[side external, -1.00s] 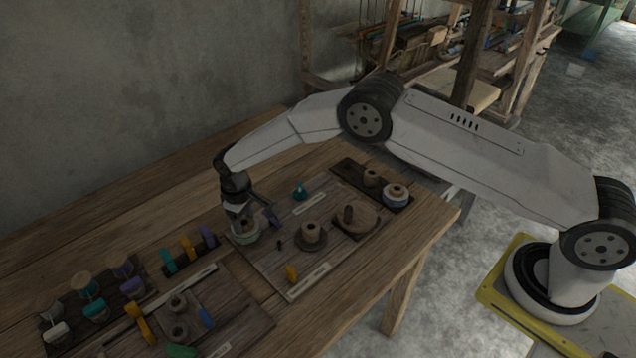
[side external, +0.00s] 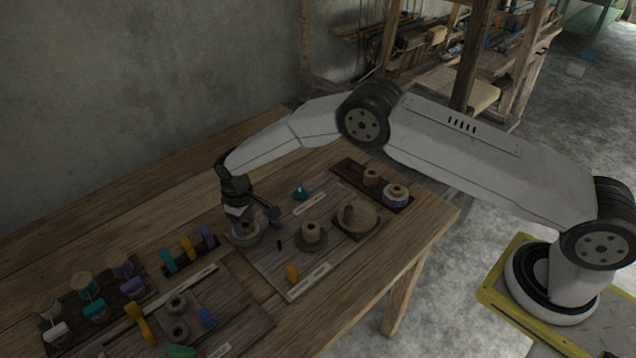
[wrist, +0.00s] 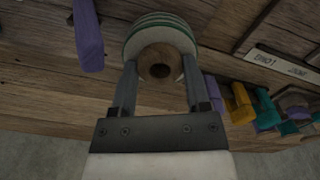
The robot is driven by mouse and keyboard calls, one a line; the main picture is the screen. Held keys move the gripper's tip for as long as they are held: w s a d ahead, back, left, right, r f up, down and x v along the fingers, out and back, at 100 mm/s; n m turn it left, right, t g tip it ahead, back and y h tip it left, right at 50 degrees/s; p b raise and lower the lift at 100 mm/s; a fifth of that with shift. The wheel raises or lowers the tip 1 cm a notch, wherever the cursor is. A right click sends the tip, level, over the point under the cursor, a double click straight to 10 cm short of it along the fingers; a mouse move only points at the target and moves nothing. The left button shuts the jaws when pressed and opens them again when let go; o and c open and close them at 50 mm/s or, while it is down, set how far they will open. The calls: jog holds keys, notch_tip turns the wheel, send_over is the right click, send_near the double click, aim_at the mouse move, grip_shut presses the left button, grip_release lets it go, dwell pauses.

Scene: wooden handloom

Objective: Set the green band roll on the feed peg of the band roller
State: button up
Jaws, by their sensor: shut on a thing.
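The green band roll (wrist: 160,34) fills the top of the wrist view, pale green layers around a brown wooden core with a dark hole. My gripper (wrist: 158,82) has its fingers on both sides of the core and is shut on it. In the side view my gripper (side external: 243,228) points down at the left edge of the band roller board (side external: 268,258), with the roll (side external: 246,239) low beneath it. Whether a peg is inside the core, or whether the roll touches the board, I cannot tell.
Beside my gripper stands a purple lever (side external: 273,215). A brown spool (side external: 311,233), a round wooden block (side external: 357,217), a teal knob (side external: 300,190) and a yellow lever (side external: 291,273) are on the board. A dark tray (side external: 345,171) holds more rolls. Bare table lies behind.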

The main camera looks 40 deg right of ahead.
jog(key=shift+f, duration=0.15)
dwell(0.5)
jog(key=o, duration=1)
jog(key=shift+o, duration=0.2)
jog(key=shift+r, duration=3.5)
